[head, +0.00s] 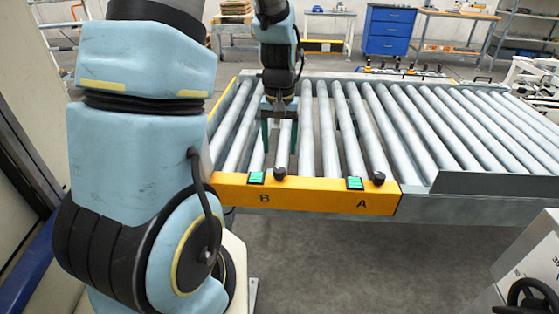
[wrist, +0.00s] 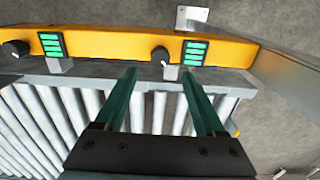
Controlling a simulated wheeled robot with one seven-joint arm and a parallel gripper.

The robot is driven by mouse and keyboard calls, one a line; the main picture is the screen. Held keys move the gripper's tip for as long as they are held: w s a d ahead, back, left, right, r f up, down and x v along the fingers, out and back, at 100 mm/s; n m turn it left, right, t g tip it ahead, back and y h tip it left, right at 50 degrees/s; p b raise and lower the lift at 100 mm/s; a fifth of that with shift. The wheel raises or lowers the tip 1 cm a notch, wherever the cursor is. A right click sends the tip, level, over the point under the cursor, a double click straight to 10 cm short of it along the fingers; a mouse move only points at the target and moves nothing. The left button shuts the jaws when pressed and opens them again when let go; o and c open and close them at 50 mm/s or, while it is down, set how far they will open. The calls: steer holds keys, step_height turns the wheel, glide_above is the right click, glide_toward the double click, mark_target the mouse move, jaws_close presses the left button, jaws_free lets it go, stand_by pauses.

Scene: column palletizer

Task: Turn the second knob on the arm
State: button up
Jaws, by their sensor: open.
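A yellow beam (head: 315,195) runs along the near end of the roller conveyor, marked B and A. It carries two black knobs, one by the B (head: 279,172) and one by the A (head: 378,177). My gripper (head: 279,152) is open and empty, its two green fingers pointing down over the rollers just behind the B knob. In the wrist view, the B knob (wrist: 160,55) lies between the lines of the fingertips (wrist: 158,74), slightly beyond them and apparently not touched. The A knob (wrist: 16,49) is at the far left there.
Green lit displays sit beside the knobs, at B (head: 256,178) and A (head: 354,183). Grey rollers (head: 440,130) fill the conveyor. A dark side plate (head: 497,187) stands right of the beam. Grey floor (head: 330,250) in front is clear.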

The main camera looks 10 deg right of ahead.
step_height(320, 180, up, 3)
steer(key=shift+r, duration=0.2)
steer(key=s+a+r, duration=0.1)
steer(key=s+a, duration=0.3)
steer(key=a, duration=0.2)
steer(key=s+a+r+n+t, duration=0.1)
steer(key=s+a, duration=0.2)
steer(key=a, duration=0.4)
steer(key=shift+s+r+t, duration=0.15)
steer(key=shift+s+t, duration=0.15)
steer(key=shift+s, duration=0.1)
